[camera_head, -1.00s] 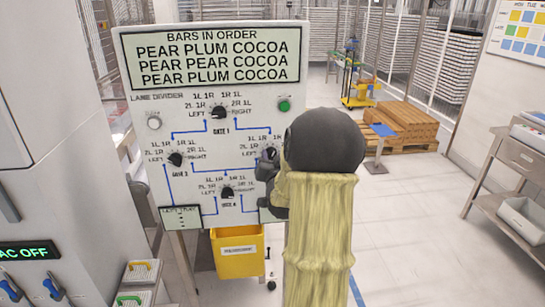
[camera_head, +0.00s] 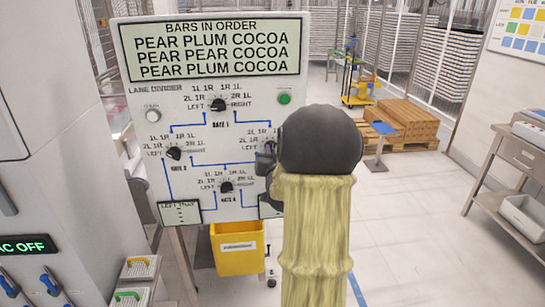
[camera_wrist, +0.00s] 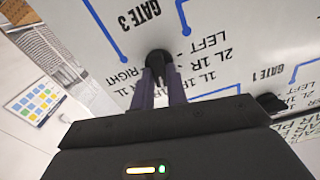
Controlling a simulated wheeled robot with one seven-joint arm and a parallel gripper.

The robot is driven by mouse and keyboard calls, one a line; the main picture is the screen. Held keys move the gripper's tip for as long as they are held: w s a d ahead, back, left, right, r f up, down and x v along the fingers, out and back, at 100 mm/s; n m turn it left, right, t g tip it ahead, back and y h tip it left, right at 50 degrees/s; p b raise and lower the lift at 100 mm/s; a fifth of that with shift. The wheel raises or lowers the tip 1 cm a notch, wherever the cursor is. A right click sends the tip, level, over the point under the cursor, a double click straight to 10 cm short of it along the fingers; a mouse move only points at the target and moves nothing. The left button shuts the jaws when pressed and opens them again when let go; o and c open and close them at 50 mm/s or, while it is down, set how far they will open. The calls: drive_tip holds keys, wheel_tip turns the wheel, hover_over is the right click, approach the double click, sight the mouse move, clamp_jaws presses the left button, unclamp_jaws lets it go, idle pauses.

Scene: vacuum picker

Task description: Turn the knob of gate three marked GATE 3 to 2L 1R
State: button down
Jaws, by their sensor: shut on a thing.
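The GATE 3 knob (camera_wrist: 157,60) is a dark round knob on the white panel, below the GATE 3 lettering in the wrist view, where the lettering appears upside down. LEFT, 2L 1R and RIGHT marks (camera_wrist: 210,60) lie around it. My gripper (camera_wrist: 160,76) is shut on the knob, a finger on each side. I cannot tell which mark the knob points at. In the head view my gripper (camera_head: 267,161) is at the right part of the panel, and my arm hides most of gate three and its marks.
The panel (camera_head: 140,100) also carries the gate 1 knob (camera_head: 218,104), gate 2 knob (camera_head: 174,152) and gate 4 knob (camera_head: 227,187), close around my gripper. A green button (camera_head: 284,99) is at upper right. A yellow bin (camera_head: 238,262) is below.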

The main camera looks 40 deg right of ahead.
drive_tip(key=shift+w+a+f+n+b, duration=0.1)
drive_tip(key=shift+n+b, duration=3.05)
drive_tip(key=shift+b, duration=0.45)
drive_tip(key=shift+w+a+f+n+b, duration=0.1)
drive_tip(key=shift+n+b, duration=3.05)
drive_tip(key=shift+b, duration=0.45)
drive_tip(key=shift+r, duration=0.1)
drive_tip(key=c, duration=1.4)
unclamp_jaws()
drive_tip(key=shift+s, duration=0.1)
